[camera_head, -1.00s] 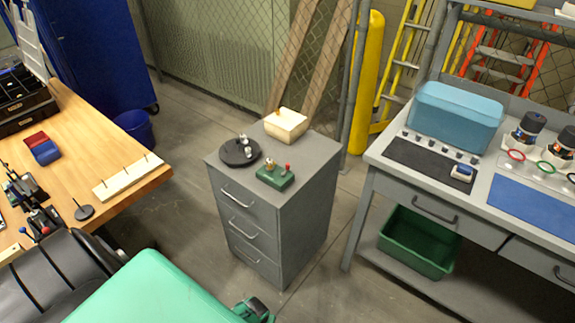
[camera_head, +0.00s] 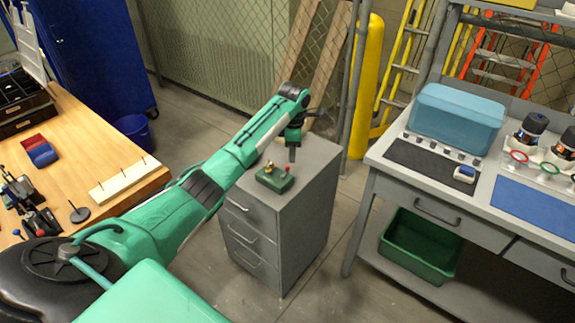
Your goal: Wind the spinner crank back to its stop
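A small green block (camera_head: 275,179) sits on top of the grey drawer cabinet. It carries a brass-coloured fitting and a small upright lever with a red knob (camera_head: 287,168), which looks like the crank. My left arm reaches over the cabinet from the left. My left gripper (camera_head: 292,156) points down just behind and above the red knob, seemingly apart from it. Its fingers are too small and edge-on to tell open from shut. My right gripper is not in view.
The grey cabinet (camera_head: 262,225) stands between a wooden bench (camera_head: 140,183) at left and a grey workbench (camera_head: 378,152) at right. My arm hides the cabinet top's left and back. A green bin (camera_head: 418,247) sits under the right bench.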

